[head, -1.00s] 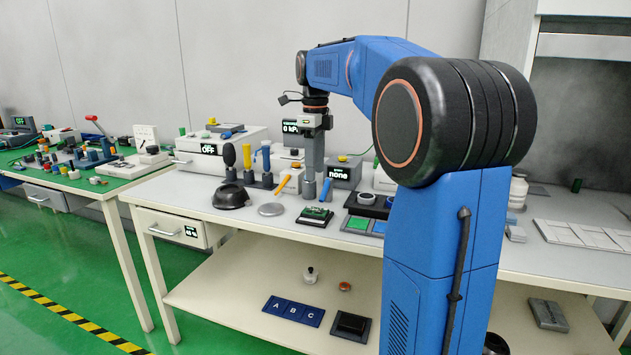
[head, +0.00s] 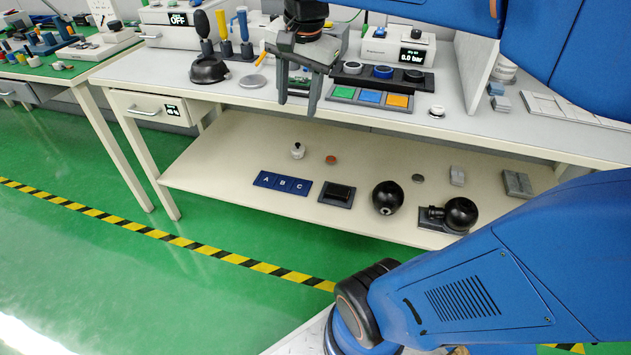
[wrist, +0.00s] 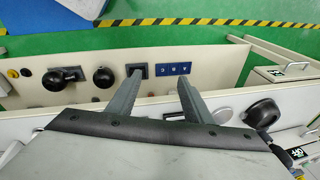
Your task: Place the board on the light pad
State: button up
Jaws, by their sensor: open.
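My gripper (head: 298,102) is open in the head view, its two fingers pointing down in front of the upper bench's front edge. Between and behind the fingers a small green and dark piece (head: 299,78), apparently the board, shows on the bench; most of it is hidden. In the wrist view my open gripper (wrist: 161,78) has nothing between its fingers, and the board cannot be made out. I cannot tell which thing is the light pad. A tray with green, blue and orange squares (head: 370,97) lies right of the gripper.
The lower shelf (head: 225,165) holds a blue A-B-C plate (head: 282,183), a dark square block (head: 337,194) and black balls (head: 387,197). A black bowl (head: 208,69) and upright handled tools (head: 224,35) stand left of the gripper. A pale divider (head: 480,65) rises at right.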

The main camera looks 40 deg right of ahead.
jog(key=s+a+f+n+t, duration=0.2)
jog(key=s+a+f+n, duration=0.2)
jog(key=s+f+n, duration=0.8)
jog(key=shift+s+a+f, duration=0.15)
jog(key=shift+s+f, duration=0.15)
jog(key=shift+f, duration=0.05)
dwell(1.1)
